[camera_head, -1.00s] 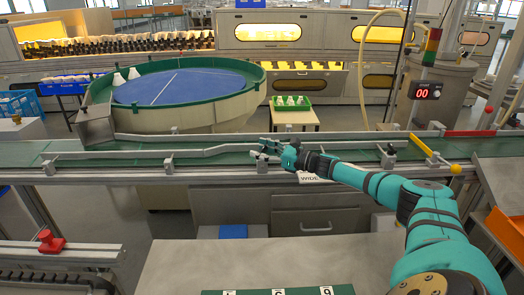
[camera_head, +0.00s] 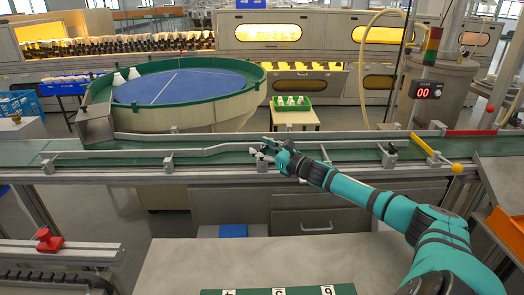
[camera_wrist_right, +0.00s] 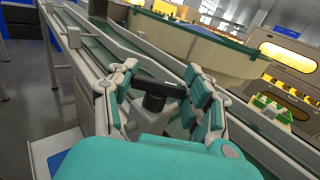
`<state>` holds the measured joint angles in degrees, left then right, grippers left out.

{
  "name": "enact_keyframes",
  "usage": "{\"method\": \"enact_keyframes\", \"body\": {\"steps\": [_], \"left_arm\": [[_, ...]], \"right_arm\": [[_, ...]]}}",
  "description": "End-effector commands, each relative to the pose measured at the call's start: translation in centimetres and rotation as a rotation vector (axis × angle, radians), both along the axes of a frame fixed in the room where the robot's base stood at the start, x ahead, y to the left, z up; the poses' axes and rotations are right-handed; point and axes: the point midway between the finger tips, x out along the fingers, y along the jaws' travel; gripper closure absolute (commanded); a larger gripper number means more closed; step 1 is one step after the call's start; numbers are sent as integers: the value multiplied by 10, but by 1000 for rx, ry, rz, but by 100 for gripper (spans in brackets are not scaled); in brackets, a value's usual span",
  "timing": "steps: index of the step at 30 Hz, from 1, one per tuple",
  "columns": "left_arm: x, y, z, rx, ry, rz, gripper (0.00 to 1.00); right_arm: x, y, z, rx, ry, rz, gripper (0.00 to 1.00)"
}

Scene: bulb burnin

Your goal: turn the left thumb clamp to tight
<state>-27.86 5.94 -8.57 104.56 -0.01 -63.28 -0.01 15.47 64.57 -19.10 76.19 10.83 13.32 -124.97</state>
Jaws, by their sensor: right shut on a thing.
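My right gripper (camera_head: 264,150) is at the guide rail (camera_head: 215,150) along the near side of the green conveyor. In the right wrist view its two fingers (camera_wrist_right: 160,92) stand on either side of a black thumb clamp (camera_wrist_right: 154,101), which has a bar-shaped handle on a round post. The fingers are shut on the ends of this handle. In the head view the gripper mostly hides this clamp. Other rail brackets show at the far left (camera_head: 48,164), at left of the gripper (camera_head: 168,164) and to its right (camera_head: 389,158). My left gripper is out of view.
A round blue turntable (camera_head: 190,85) with a green rim stands behind the conveyor. A yellow-handled lever (camera_head: 440,160) sits at the right. A red knob (camera_head: 48,240) is at lower left. A grey table (camera_head: 190,262) with a green card strip is in front.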

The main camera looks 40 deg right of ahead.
Motion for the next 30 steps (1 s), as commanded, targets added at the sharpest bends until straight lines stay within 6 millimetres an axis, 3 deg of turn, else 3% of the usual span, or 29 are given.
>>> {"method": "enact_keyframes", "body": {"steps": [9,10,15,30], "left_arm": [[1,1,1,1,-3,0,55],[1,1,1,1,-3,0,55],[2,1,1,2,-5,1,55],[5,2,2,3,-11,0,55]], "right_arm": [[0,0,-1,1,2,-5,82],[0,0,-1,1,2,-5,49],[0,0,-1,1,2,-5,27],[-11,-2,-3,1,6,-6,25]]}}
